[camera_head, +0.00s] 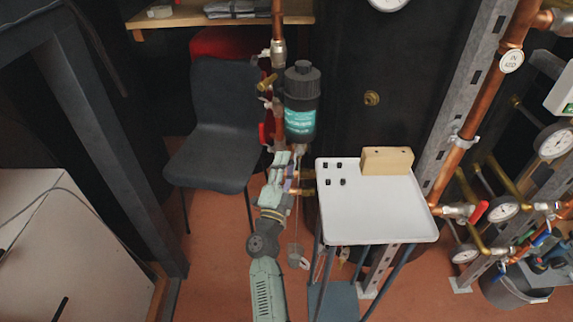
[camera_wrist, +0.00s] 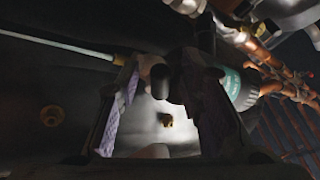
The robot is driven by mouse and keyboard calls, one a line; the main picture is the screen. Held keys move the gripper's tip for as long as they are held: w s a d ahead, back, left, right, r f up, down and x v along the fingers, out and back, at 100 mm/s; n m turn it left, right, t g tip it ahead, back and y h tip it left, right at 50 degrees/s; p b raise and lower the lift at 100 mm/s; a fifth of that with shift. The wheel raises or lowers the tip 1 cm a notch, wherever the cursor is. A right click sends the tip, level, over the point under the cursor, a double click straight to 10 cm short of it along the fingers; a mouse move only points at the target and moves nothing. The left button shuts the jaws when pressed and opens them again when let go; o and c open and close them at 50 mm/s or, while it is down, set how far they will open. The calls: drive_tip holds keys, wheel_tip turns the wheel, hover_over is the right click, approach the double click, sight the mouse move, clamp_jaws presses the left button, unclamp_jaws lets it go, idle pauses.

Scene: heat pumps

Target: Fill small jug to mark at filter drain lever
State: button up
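The filter (camera_head: 301,100) is a black canister with a teal label, mounted upright on copper pipework; part of it shows in the wrist view (camera_wrist: 238,88). My gripper (camera_head: 288,178) is raised just below it, by the drain fittings. In the wrist view, its fingers (camera_wrist: 165,75) are apart, with a dark rounded piece (camera_wrist: 160,84) between or behind the tips. I cannot tell whether they grip it or whether it is the drain lever. A small greyish see-through jug (camera_head: 294,254) is low under the filter. A thin line runs down towards it; tube or water is unclear. Its mark and level are unreadable.
A white tray table (camera_head: 375,222) with a wooden block (camera_head: 387,161) and several small black pieces stands right of my gripper. A dark chair (camera_head: 222,125) is behind left. Copper pipes with gauges (camera_head: 553,141) line the right.

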drive_tip(key=v, duration=1.1)
drive_tip(key=shift+s+f, duration=0.15)
drive_tip(key=shift+s, duration=0.2)
drive_tip(key=shift+a, duration=0.2)
